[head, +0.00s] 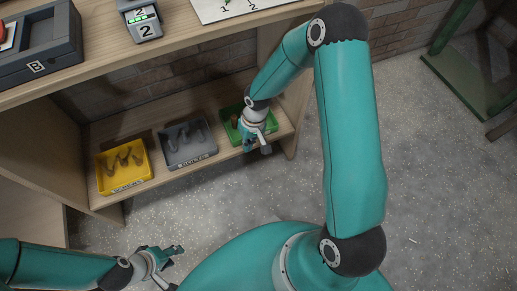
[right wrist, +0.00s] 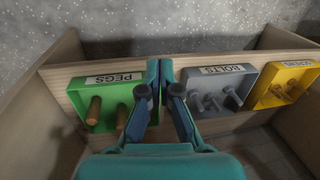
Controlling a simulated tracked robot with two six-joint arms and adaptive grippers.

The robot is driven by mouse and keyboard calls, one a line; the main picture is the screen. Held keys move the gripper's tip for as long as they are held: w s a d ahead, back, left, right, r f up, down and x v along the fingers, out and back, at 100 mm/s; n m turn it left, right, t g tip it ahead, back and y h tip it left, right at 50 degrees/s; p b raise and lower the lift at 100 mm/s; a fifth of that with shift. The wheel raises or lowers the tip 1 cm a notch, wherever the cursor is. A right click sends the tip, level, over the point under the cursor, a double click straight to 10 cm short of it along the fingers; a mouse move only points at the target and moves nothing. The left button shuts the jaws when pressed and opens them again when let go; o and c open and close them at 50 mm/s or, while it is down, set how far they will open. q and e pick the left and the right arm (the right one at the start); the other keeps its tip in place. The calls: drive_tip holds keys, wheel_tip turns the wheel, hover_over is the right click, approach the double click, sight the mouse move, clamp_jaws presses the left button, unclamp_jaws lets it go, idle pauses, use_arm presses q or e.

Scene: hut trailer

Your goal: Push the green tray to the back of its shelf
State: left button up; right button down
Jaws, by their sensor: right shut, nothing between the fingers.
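The green tray (head: 231,114) is at the right end of the low wooden shelf and holds brown pegs. In the right wrist view the green tray (right wrist: 78,107) shows at left, with a PEGS label and two pegs visible. My right gripper (head: 259,148) is over the front part of this tray in the head view and hides part of it. In the right wrist view its fingertips (right wrist: 160,64) are together and empty, beside the tray's edge on the grey-tray side. Contact cannot be told. My left gripper (head: 178,266) is open and empty, low over the floor.
A grey tray (head: 171,158) of bolts and a yellow tray (head: 104,181) of screws stand on the same shelf (head: 210,170). A side panel (head: 297,105) closes its right end. The upper counter (head: 180,52) overhangs the shelf. The floor in front is clear.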

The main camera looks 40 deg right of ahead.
drive_tip(key=w+d+f+h+b, duration=0.25)
drive_tip(key=d+f+b, duration=0.2)
drive_tip(key=d, duration=0.35)
use_arm(q)
wheel_tip(320, 180, down, 11)
drive_tip(key=b, duration=0.4)
use_arm(e)
drive_tip(key=shift+m+y, duration=0.25)
drive_tip(key=shift+m, duration=0.15)
drive_tip(key=shift+w+d+f, duration=0.15)
drive_tip(key=shift+w+f, duration=0.5)
drive_tip(key=shift+f, duration=0.75)
drive_tip(key=shift+w+d+f, duration=0.2)
drive_tip(key=shift+w+f, duration=0.45)
drive_tip(key=shift+f, duration=0.8)
drive_tip(key=shift+w+d+f, duration=0.15)
drive_tip(key=shift+w+f, duration=0.5)
drive_tip(key=shift+f, duration=0.75)
drive_tip(key=shift+w, duration=0.1)
